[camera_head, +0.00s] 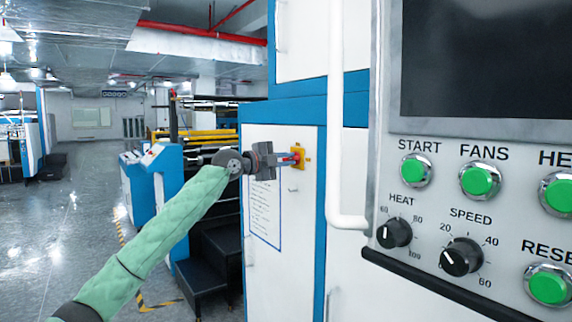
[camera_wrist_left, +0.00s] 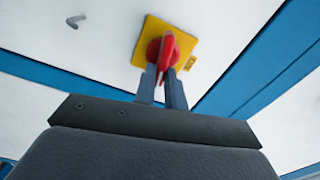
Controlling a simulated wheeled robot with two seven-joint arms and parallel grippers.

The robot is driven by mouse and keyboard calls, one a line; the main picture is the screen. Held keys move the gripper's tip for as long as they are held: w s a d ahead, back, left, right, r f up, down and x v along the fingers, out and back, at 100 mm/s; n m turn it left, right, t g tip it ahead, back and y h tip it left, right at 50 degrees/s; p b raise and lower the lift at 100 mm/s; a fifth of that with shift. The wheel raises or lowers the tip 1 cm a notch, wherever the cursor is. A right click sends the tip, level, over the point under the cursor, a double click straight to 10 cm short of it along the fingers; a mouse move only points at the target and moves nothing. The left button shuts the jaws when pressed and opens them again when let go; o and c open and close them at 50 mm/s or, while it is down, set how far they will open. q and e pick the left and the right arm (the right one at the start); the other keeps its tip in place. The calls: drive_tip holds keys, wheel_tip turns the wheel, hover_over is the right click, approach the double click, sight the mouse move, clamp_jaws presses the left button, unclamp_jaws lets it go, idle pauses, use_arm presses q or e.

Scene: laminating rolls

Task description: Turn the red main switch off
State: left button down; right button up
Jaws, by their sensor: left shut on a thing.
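The red main switch (camera_head: 297,156) sits on a yellow plate (camera_head: 301,163) on the white front of a blue-edged cabinet. My left gripper (camera_head: 288,158) reaches it from the left, and its fingers are shut on the red handle. In the left wrist view the red switch (camera_wrist_left: 168,52) stands between the two fingertips of my left gripper (camera_wrist_left: 163,78), in front of the yellow plate (camera_wrist_left: 148,31). The fingers hide part of the handle. My right gripper is not in view.
A control panel (camera_head: 379,180) with green buttons, knobs and a dark screen fills the right side close by. A white vertical rail (camera_head: 336,110) stands between it and the switch. Dark steps (camera_head: 205,285) lie below my left arm. The floor (camera_head: 75,220) at left is open.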

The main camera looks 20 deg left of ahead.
use_arm(q)
drive_tip(key=shift+f+m+b, duration=0.25)
drive_tip(key=shift+m+b, duration=0.1)
drive_tip(key=shift+m, duration=0.75)
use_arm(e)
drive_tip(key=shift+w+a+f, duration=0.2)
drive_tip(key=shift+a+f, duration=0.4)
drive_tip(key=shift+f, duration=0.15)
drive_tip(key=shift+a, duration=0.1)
use_arm(q)
drive_tip(key=c, duration=1.5)
unclamp_jaws()
drive_tip(key=shift+o, duration=0.2)
drive_tip(key=shift+s, duration=0.1)
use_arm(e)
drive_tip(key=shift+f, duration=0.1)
